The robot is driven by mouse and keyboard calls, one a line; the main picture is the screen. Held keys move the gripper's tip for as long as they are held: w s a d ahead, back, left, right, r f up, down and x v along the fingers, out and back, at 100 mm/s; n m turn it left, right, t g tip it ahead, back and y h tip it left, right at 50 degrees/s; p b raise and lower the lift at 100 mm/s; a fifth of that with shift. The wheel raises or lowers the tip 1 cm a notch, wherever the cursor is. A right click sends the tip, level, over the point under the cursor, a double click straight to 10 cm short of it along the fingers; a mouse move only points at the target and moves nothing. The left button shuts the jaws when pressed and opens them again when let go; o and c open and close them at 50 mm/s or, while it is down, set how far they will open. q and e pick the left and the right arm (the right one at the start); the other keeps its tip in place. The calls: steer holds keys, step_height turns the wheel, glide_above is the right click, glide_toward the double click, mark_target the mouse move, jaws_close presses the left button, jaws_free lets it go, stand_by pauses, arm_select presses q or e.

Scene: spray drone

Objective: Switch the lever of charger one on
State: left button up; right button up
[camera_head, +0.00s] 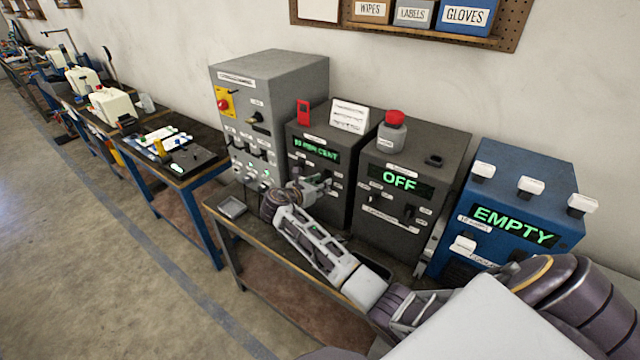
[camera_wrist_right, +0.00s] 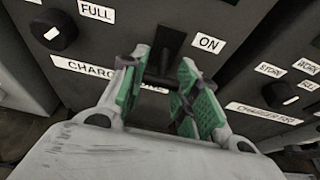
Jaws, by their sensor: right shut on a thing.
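Charger one (camera_head: 338,145) is a dark grey box with a green lit display whose text ends in "CENT". Its label (camera_wrist_right: 85,70) is partly hidden behind my fingers in the wrist view. My right gripper (camera_head: 318,186) is at the front face of this box. In the wrist view, the green-padded fingers of my right gripper (camera_wrist_right: 172,98) are shut on the black lever (camera_wrist_right: 165,62), one finger on each side. An ON label (camera_wrist_right: 208,43) sits to the right of the lever. The lever's exact setting is hard to tell. My left gripper is not in view.
A dark box with an OFF display (camera_head: 399,181) stands right of charger one, and a blue box reading EMPTY (camera_head: 512,222) beyond it. A tall grey cabinet (camera_head: 270,85) stands to the left. A small tray (camera_head: 232,207) lies on the bench. A black knob (camera_wrist_right: 54,29) is left of the lever.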

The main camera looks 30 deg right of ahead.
steer(key=shift+r, duration=0.15)
steer(key=shift+r+g+y, duration=0.3)
steer(key=shift+y, duration=0.4)
steer(key=shift+w+d+r+g+y, duration=0.1)
steer(key=shift+r+g+y, duration=0.4)
steer(key=shift+y, duration=0.55)
steer(key=shift+d+r+g+y, duration=0.1)
steer(key=shift+r+g+y, duration=0.35)
steer(key=shift+y, duration=0.6)
steer(key=o, duration=1)
steer(key=shift+o, duration=0.2)
steer(key=shift+r, duration=0.1)
